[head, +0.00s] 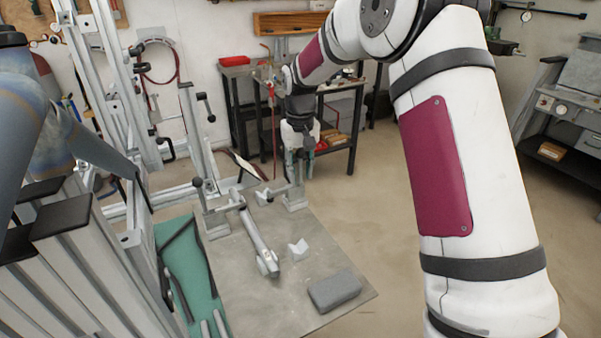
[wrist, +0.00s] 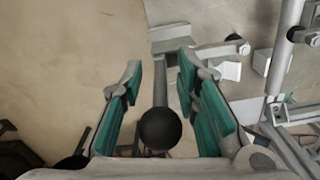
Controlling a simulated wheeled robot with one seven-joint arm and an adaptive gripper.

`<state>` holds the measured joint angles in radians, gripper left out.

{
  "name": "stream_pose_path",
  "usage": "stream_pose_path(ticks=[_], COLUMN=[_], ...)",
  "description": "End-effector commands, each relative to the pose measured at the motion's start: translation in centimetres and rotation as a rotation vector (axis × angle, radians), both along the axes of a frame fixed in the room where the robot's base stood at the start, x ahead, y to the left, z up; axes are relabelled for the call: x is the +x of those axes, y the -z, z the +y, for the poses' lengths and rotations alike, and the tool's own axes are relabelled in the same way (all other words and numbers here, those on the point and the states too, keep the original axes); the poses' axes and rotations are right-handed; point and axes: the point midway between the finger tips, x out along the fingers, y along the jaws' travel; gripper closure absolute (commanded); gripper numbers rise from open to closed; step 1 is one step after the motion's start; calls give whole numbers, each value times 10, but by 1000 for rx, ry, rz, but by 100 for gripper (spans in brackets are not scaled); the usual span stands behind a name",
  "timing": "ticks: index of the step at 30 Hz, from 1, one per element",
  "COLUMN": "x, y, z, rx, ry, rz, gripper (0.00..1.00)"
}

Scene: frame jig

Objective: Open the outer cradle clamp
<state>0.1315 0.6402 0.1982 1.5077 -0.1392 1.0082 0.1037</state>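The clamp under my gripper (head: 301,150) stands on the right side of the grey plate (head: 240,285); its upright (head: 294,193) shows in the head view. In the wrist view, its lever with a black ball knob (wrist: 160,129) points up between the teal-padded fingers of my gripper (wrist: 158,95). The fingers are open, one on each side of the knob, with gaps visible. A second clamp (head: 210,212) with a black knob stands to the left. A grey tube (head: 254,235) lies between them on the plate.
A grey block (head: 334,290) and a small white V-shaped block (head: 298,249) rest on the plate. A tall metal frame (head: 112,100) rises at left. A dark workbench (head: 340,88) stands behind. The floor right of the plate is clear.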

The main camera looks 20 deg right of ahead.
Motion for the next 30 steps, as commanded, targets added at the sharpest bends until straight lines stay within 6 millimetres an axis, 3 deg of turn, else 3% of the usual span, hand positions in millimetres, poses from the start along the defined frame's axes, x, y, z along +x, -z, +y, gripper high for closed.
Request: stream_pose_path(ticks=[13,17,18,30], x=[0,0,0,0], y=[12,11,11,11], z=[0,0,0,8], rx=[0,0,0,22], ry=[-1,-1,-1,-2], rz=[-1,-1,-1,3], gripper=[71,98,100,100])
